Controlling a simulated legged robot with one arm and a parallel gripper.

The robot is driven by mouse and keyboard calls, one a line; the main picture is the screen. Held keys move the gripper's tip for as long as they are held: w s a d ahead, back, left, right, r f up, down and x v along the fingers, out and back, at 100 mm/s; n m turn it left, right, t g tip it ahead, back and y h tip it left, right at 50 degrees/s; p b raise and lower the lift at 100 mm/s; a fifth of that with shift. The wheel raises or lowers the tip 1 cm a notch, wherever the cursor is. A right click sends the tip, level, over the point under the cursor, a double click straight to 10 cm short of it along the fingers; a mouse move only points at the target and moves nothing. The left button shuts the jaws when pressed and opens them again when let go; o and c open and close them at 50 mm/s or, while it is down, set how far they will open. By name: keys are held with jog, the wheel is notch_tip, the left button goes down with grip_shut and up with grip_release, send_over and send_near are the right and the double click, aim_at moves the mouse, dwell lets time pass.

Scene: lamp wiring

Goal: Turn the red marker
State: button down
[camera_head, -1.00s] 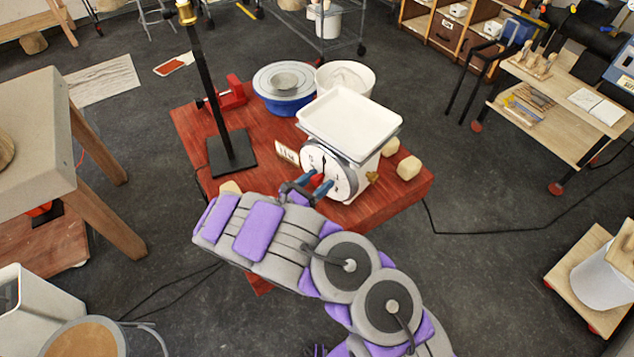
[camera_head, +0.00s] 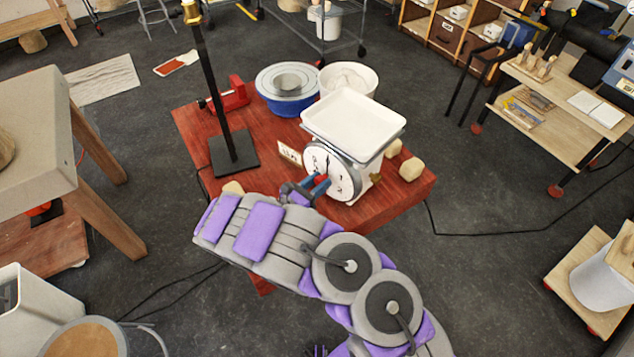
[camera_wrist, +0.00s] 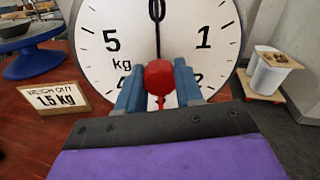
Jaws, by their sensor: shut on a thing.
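The red marker (camera_wrist: 159,78) is a red knob with a thin stem in front of the scale's dial, at its lower middle in the wrist view. My gripper (camera_wrist: 159,88) is shut on it, with one blue finger on each side. In the head view my gripper (camera_head: 318,186) reaches the dial face from the front left. The white kitchen scale (camera_head: 352,125) has a flat empty-looking tray on top. Its dial (camera_wrist: 105,25) shows 0 at the top, 1 to the right and 5 to the left. A black needle points straight up at 0.
A card (camera_wrist: 52,98) reading "WEIGH OUT 1.5 kg" stands left of the dial. The scale stands on a red table (camera_head: 400,203). Pale blocks (camera_head: 411,169) lie to its right.

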jog(key=shift+n+p, duration=0.3)
jog(key=shift+n, duration=0.1)
jog(key=n+p, duration=0.1)
jog(key=n, duration=0.2)
jog(key=shift+p, duration=0.4)
jog(key=n+p, duration=0.1)
jog(key=n, duration=0.3)
jog(key=shift+n, duration=0.3)
jog(key=n, duration=0.4)
jog(key=shift+f+n+t+p, duration=0.1)
jog(key=shift+n+t+p, duration=0.2)
jog(key=n, duration=0.5)
